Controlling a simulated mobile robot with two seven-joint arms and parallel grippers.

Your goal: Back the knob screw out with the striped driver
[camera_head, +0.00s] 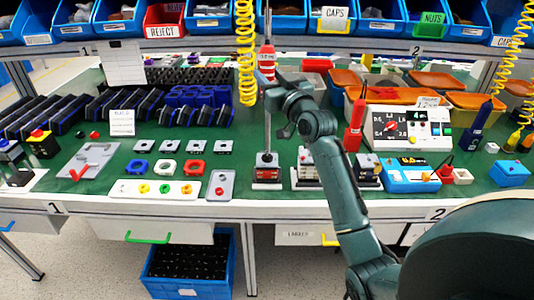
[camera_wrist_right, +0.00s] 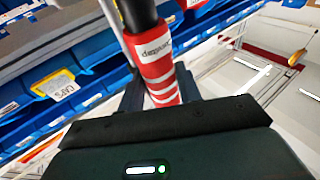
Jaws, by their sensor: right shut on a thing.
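The striped driver (camera_head: 266,62) has a red handle with white bands and a thin shaft running straight down. My right gripper (camera_head: 268,84) is shut on its handle, high above the bench. In the right wrist view the striped handle (camera_wrist_right: 155,68) sits between the dark fingers (camera_wrist_right: 160,100). My left gripper is not in view.
A yellow coiled hose (camera_head: 246,50) hangs just left of the driver. A red bottle-like tool (camera_head: 355,122) and a test panel (camera_head: 398,127) stand to the right. Plates with coloured knobs (camera_head: 155,189) lie to the left. Blue bins (camera_head: 285,20) line the shelf behind.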

